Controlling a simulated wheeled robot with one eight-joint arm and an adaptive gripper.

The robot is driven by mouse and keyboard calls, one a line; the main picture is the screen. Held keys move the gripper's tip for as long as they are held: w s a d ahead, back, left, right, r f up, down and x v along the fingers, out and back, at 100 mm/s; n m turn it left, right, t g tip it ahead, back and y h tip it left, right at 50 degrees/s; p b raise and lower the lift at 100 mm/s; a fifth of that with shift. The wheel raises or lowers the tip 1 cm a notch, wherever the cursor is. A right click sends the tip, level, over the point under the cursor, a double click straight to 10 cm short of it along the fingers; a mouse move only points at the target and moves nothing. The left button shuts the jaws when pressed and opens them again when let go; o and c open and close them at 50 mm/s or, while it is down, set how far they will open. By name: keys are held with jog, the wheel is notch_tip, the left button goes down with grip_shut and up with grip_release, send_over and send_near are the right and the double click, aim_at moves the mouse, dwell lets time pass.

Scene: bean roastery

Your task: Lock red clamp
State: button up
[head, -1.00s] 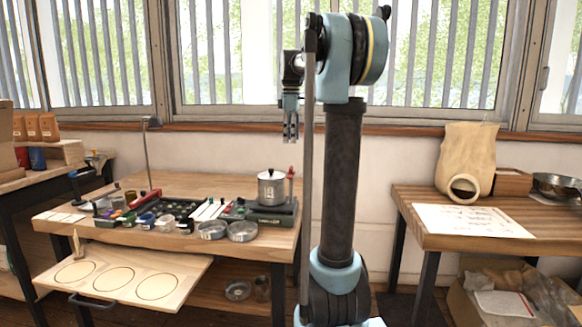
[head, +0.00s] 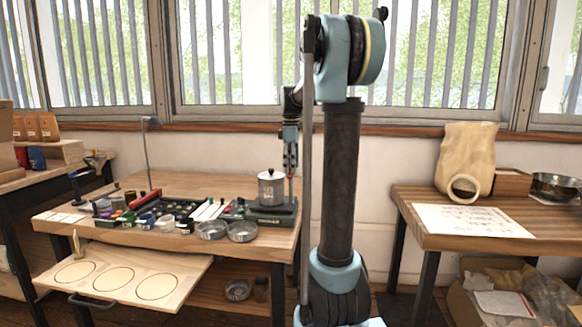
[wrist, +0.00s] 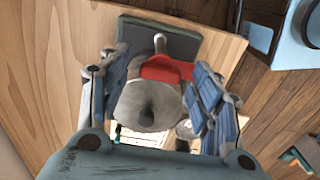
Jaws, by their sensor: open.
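The red clamp (wrist: 168,70) shows in the wrist view as a red band beside the lidded metal canister (wrist: 146,108), between my two fingers in the picture. A pale rounded piece shows just above the red. My gripper (wrist: 162,80) is open, with one finger on either side of the canister and clamp in view; I cannot tell whether either finger touches them. In the head view, my gripper (head: 290,165) hangs just right of the canister (head: 271,189), over the right end of the dark base (head: 270,215). There the clamp is mostly hidden by my fingers.
The wooden bench (head: 190,185) holds a dark tray of small jars (head: 165,210) and two round glass dishes (head: 242,232) left of the base. A pulled-out board with circles (head: 115,280) juts forward. A second table (head: 490,243) stands at the right.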

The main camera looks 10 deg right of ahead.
jog(key=c, duration=1.1)
jog(key=shift+o, duration=0.2)
jog(key=shift+m, duration=0.3)
jog(key=m, duration=0.3)
jog(key=shift+m, duration=0.3)
jog(key=m, duration=0.4)
jog(key=shift+m, duration=0.3)
jog(key=m, duration=0.4)
jog(key=shift+m, duration=2.5)
